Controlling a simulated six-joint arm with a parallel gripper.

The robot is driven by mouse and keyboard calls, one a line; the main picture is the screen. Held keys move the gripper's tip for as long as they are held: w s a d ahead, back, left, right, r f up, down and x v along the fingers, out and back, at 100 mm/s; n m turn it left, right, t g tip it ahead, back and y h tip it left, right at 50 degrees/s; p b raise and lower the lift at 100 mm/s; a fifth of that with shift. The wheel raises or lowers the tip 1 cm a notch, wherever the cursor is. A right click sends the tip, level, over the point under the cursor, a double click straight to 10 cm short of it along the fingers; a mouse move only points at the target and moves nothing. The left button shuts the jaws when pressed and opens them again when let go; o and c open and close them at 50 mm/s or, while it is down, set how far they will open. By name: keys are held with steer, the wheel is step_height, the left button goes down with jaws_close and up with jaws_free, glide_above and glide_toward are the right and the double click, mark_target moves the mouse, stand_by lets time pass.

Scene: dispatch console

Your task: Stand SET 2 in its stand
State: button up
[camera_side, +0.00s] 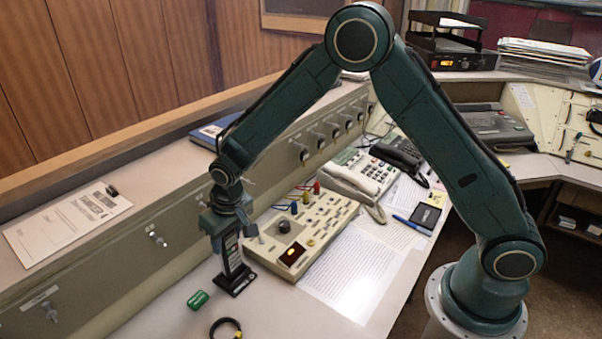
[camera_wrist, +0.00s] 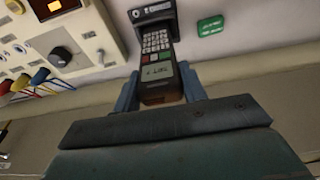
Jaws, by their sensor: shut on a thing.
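My gripper (camera_side: 229,232) is shut on a dark handset (camera_side: 232,256) and points down over the desk. The handset is upright, its lower end at a black stand (camera_side: 238,284) on the desk. I cannot tell whether it is fully seated. In the wrist view, my gripper's two blue-grey fingers (camera_wrist: 160,93) are on either side of the handset (camera_wrist: 157,45), which shows a keypad and a label with small, hard-to-read lettering.
A cream control panel (camera_side: 322,214) with knobs and coloured plugs stands close on the right. A green item (camera_side: 198,300) and a black ring (camera_side: 225,322) lie near the stand. A printed sheet (camera_side: 350,285) lies right of them. A grey cabinet (camera_side: 130,268) runs behind.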

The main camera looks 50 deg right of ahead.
steer(key=shift+f, duration=0.45)
stand_by(1.2)
steer(key=o, duration=1.2)
steer(key=shift+o, duration=0.3)
steer(key=o, duration=0.4)
steer(key=shift+w+v, duration=0.25)
steer(key=shift+v, duration=0.85)
steer(key=shift+w+v, duration=0.25)
steer(key=shift+v, duration=0.9)
steer(key=shift+w+v, duration=0.25)
steer(key=shift+v, duration=0.85)
steer(key=shift+r, duration=0.2)
